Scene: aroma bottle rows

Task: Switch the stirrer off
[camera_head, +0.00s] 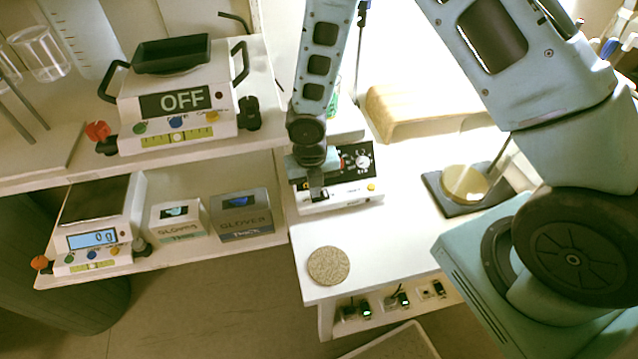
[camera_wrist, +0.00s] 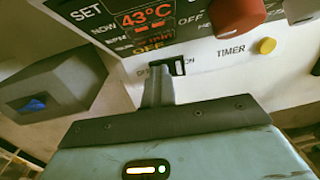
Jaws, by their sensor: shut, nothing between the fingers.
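The stirrer (camera_head: 345,197) is a white unit with a dark control panel, on the white table in the head view. A red knob (camera_wrist: 237,12) and a yellow button (camera_wrist: 267,46) sit to the right. A small dark switch (camera_wrist: 180,66) is on the white front under the display, its label partly covered. My gripper (camera_wrist: 157,72) is shut and empty, its tips at the left side of this switch; I cannot tell whether they touch. My gripper (camera_head: 317,192) also covers the panel's left part in the head view.
Glove boxes (camera_head: 180,220) (camera_head: 242,213) and a scale (camera_head: 97,225) stand on the lower left shelf. A device marked OFF (camera_head: 178,105) stands above them. A round cork mat (camera_head: 328,266) lies in front of the stirrer. A wooden block (camera_head: 420,100) lies behind.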

